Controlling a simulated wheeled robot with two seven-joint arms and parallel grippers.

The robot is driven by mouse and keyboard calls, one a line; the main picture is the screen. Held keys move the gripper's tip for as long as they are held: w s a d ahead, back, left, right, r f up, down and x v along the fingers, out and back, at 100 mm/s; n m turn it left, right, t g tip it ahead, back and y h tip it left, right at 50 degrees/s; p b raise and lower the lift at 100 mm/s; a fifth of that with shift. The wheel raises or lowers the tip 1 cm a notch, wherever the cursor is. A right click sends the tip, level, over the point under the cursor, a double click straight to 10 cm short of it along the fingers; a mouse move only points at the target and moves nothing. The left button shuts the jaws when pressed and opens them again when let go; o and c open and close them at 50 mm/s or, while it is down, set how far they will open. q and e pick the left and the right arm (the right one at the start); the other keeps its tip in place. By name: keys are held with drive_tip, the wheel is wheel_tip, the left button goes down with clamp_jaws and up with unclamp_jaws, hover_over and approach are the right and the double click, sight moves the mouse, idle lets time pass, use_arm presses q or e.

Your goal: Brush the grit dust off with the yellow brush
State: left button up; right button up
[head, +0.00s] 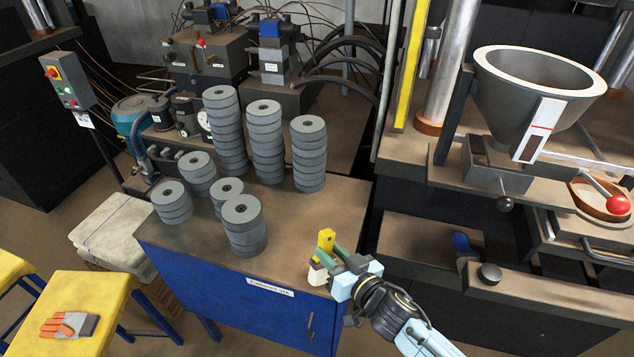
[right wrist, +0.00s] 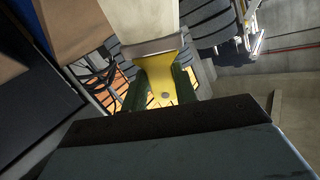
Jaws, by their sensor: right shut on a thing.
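The yellow brush (head: 325,240) is in my right gripper (head: 334,262), which is shut on its handle. In the head view its pale bristles (head: 317,276) point down near the front right corner of the blue cabinet's top (head: 290,222); I cannot tell whether they touch it. The right wrist view shows the yellow handle (right wrist: 168,112) between the green fingers, with a grey ferrule and pale bristles beyond. The cabinet top has a brownish, dusty look, but single grit grains are too small to tell. My left gripper is not in view.
Several stacks of grey flap discs (head: 245,225) stand on the cabinet's left and back parts; its front right is clear. A press with a grey hopper (head: 535,85) stands at right, with a red-knobbed lever (head: 618,205). Gloves (head: 68,325) lie on a yellow stool (head: 95,290).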

sight(324, 238)
drive_tip(key=shift+s+a+r, duration=0.1)
drive_tip(key=shift+s+r, duration=0.05)
drive_tip(key=shift+s, duration=0.2)
wheel_tip(324, 238, up, 3)
drive_tip(key=shift+s+f+p, duration=0.15)
drive_tip(key=shift+p, duration=1)
drive_tip(key=shift+w+r+p, duration=0.25)
drive_tip(key=shift+r+p, duration=0.35)
drive_tip(key=shift+p, duration=0.1)
wheel_tip(324, 238, up, 4)
drive_tip(key=p, duration=0.4)
drive_tip(key=shift+s, duration=0.15)
